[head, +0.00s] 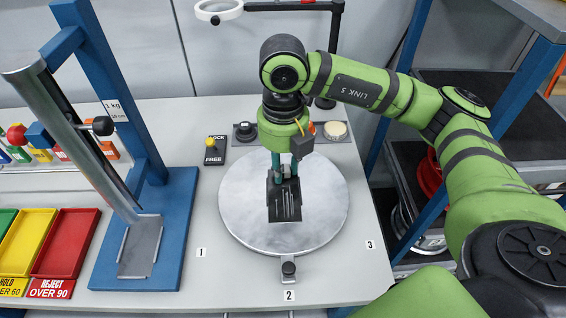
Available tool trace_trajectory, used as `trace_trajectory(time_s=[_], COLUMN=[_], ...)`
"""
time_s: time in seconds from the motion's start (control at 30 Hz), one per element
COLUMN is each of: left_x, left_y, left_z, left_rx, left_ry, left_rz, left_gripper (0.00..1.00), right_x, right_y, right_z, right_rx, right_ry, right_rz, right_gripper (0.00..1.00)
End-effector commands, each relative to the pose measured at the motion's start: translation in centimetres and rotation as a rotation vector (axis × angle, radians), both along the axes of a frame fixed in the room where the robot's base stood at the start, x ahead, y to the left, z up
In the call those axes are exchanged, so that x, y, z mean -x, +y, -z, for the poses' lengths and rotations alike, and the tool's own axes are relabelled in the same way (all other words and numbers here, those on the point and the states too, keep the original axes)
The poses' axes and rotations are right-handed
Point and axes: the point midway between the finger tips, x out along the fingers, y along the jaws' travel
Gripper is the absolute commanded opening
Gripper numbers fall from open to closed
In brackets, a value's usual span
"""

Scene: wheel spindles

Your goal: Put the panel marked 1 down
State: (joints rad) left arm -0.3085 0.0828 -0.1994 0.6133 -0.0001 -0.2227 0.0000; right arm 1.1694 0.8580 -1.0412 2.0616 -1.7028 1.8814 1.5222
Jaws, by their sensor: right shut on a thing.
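A small dark panel with several pale slits (285,208) is above the round grey turntable (240,215), near its middle. My right gripper (285,182) comes down from above and is shut on the panel's upper part. I cannot make out a mark 1 on the panel, and I cannot tell whether its lower edge touches the turntable. Labels 1 (201,252), 2 (289,295) and 3 (370,245) are on the table around the turntable. My left gripper is not in view.
A blue stand with a sloped metal channel (100,140) is left of the turntable. Red (67,243) and yellow (25,240) trays lie further left. A LOCK/FREE switch (214,150) and a black knob (244,131) are behind. A small black post (289,270) is at the turntable's front.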

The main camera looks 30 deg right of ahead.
Motion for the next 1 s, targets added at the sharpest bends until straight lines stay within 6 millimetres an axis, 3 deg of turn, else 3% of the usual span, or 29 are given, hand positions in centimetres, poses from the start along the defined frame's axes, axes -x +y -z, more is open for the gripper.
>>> trace_trajectory(time_s=[0.1,0.3,0.47,0.7,1.0], left_x=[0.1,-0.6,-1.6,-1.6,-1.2], left_y=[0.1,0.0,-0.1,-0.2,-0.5], left_z=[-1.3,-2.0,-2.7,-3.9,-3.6], left_rx=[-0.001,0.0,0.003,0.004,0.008], left_ry=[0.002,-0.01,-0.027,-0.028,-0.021], left_rz=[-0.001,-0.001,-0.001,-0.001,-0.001], left_gripper=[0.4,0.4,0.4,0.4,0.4], right_x=[-2.3,-4.8,-5.1,-5.1,-5.1], right_y=[-1.3,-2.6,-2.8,-2.7,-2.7], right_z=[1.2,3.0,4.1,7.2,7.6], right_rx=[0.001,0.0,0.001,0.0,0.001], right_ry=[0.004,0.0,0.003,-0.001,-0.002], right_rz=[0.006,0.001,-0.001,-0.001,-0.001], right_gripper=[0.0,0.0,0.0,0.0,0.0])
